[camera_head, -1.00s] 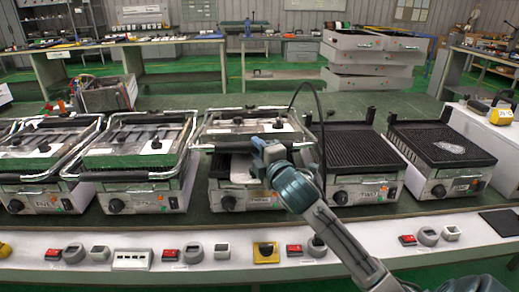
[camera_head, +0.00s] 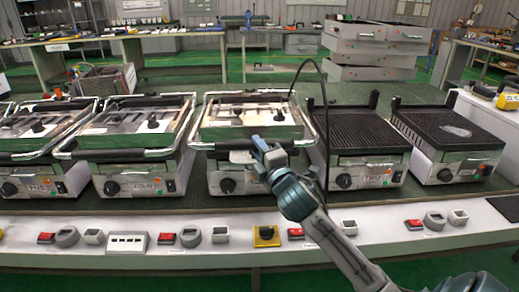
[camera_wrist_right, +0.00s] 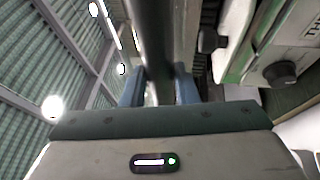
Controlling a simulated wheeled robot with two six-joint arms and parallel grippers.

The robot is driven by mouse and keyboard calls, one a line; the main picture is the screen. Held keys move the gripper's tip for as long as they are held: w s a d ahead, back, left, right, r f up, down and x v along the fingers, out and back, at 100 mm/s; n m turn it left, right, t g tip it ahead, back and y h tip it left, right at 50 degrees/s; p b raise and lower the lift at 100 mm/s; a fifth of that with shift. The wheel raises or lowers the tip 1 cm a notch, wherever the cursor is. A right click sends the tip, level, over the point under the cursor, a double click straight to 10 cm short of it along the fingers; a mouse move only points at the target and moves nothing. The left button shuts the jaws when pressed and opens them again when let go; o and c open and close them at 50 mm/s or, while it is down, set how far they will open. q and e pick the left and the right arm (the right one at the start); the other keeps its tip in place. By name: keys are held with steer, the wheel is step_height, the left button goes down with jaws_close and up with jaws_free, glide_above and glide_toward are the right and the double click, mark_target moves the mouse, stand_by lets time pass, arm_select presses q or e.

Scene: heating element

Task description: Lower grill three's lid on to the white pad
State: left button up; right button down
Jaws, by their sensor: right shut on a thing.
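Grill three (camera_head: 262,182) is the middle grill in the head view. Its lid (camera_head: 250,115) is down close to the lower plate, with a narrow gap at the front. A strip of the white pad (camera_head: 240,157) shows in that gap under the front handle; the rest is hidden, and I cannot tell whether the lid touches it. My right gripper (camera_head: 262,146) is shut on the lid's front handle bar (camera_head: 215,146). In the right wrist view the bar (camera_wrist_right: 150,35) runs between the two blue fingers (camera_wrist_right: 157,85). My left gripper is not in view.
Grills four (camera_head: 140,185) and five (camera_head: 40,183), lids down, stand to the left. Grills two (camera_head: 365,172) and one (camera_head: 455,165), ribbed plates exposed, stand to the right. Red switches and grey knobs line the front ledge (camera_head: 330,247).

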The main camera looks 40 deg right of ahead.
steer(key=shift+f, duration=0.15)
stand_by(0.3)
steer(key=c, duration=1.3)
jaws_free()
steer(key=shift+a, duration=0.1)
steer(key=shift+c, duration=0.2)
steer(key=shift+o, duration=1.1)
steer(key=shift+a, duration=0.1)
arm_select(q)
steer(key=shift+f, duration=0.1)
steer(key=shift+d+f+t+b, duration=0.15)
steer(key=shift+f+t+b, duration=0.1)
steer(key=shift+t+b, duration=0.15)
arm_select(e)
steer(key=v, duration=1)
steer(key=shift+s, duration=0.4)
